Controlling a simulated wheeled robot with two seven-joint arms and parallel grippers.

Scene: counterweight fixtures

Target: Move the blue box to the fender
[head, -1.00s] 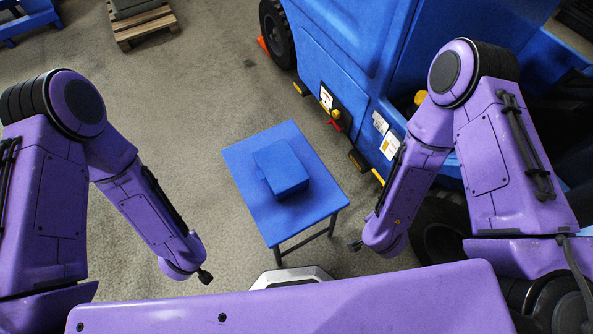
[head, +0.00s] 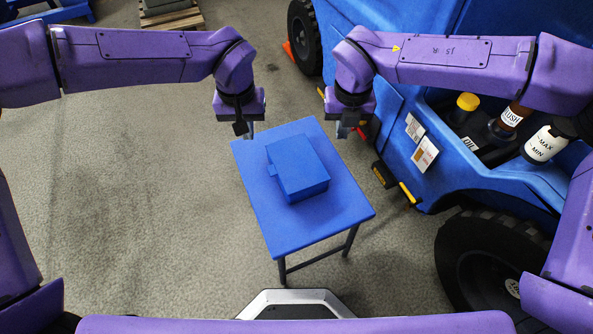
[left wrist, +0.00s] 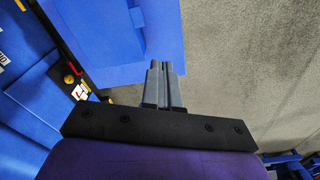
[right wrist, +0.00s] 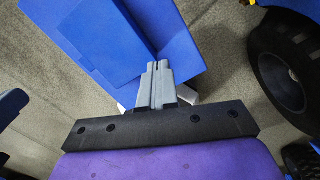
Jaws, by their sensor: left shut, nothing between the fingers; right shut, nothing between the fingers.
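The blue box (head: 298,168) rests on a small blue table (head: 345,205) of nearly the same colour, with a small tab on its left side. My left gripper (head: 249,130) is shut and empty, beyond the box's far left side. My right gripper (head: 345,130) is shut and empty, beyond its far right side. Both are apart from the box. The closed fingers show in the left wrist view (left wrist: 165,72) and the right wrist view (right wrist: 157,72). The fender (head: 520,190) appears to be the blue body above the big wheel at right.
The blue vehicle (head: 400,90) fills the right side, with an open bay holding a yellow-capped bottle (head: 465,105) and white reservoir (head: 543,145). Its black wheel (head: 475,260) stands right of the table. The floor at left is clear. A pallet (head: 170,18) stands far back.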

